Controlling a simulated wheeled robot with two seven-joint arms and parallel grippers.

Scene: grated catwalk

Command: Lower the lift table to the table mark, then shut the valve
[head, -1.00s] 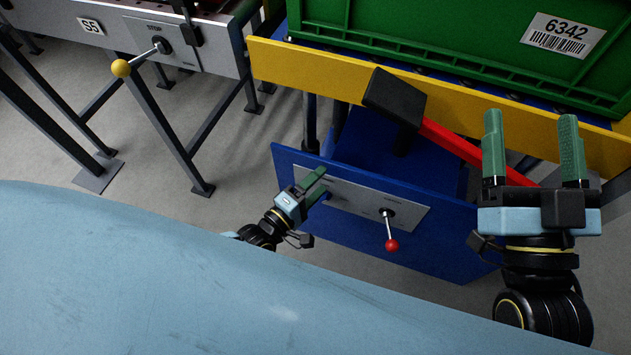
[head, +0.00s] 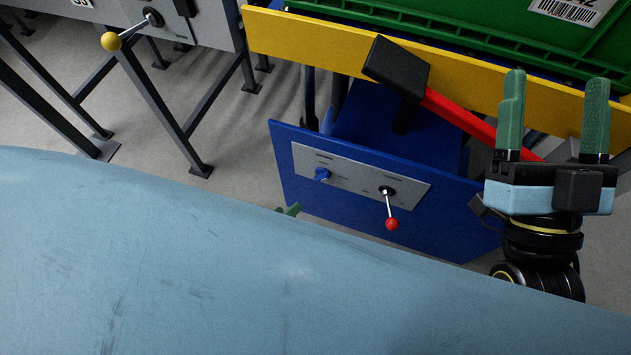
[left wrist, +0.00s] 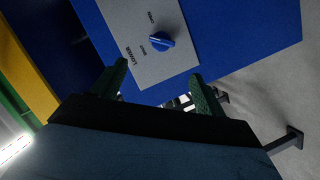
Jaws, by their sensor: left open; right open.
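The lift table has a yellow-edged platform (head: 330,42) above a blue base panel (head: 285,180). A grey control plate (head: 345,180) on that panel carries a blue knob (head: 321,174) and a lever with a red ball (head: 391,223), hanging down. In the head view only a green fingertip shows. My right gripper (head: 555,85) is open and empty before the yellow edge.
A green crate (head: 440,40) stands on the platform. A red bar (head: 460,120) with a black block at its end slants in front of the lift table. Left is a grey metal frame with a yellow-ball lever (head: 111,41). Grey floor lies between.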

